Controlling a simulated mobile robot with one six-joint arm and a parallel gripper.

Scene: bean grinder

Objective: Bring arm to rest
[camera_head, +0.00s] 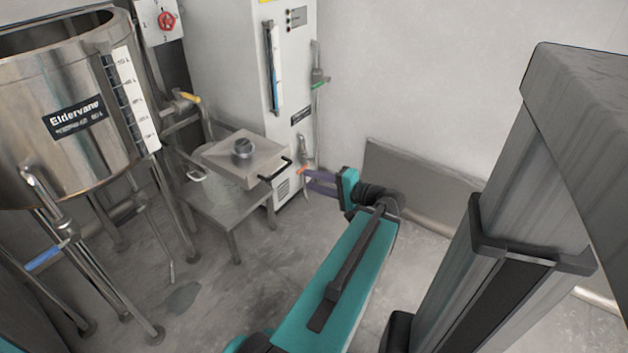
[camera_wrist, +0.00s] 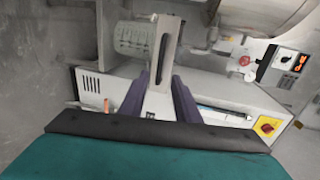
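My teal arm reaches from the bottom of the head view toward the back wall. My gripper (camera_head: 308,180) is at its end, with two dark purple fingers pointing left, just right of the steel box on the low table. The fingers also show in the wrist view (camera_wrist: 159,80), spread apart with a gap between them. A pale upright steel piece shows in line with this gap; I cannot tell how far behind the fingers it lies. I see nothing clearly held.
A steel tank (camera_head: 75,150) on legs stands at left. A low table (camera_head: 225,208) bears a steel box (camera_head: 235,160) with a black handle. A white cabinet (camera_head: 295,75) stands behind. A grey panel (camera_head: 415,185) leans on the wall right of my gripper. Some floor is clear below.

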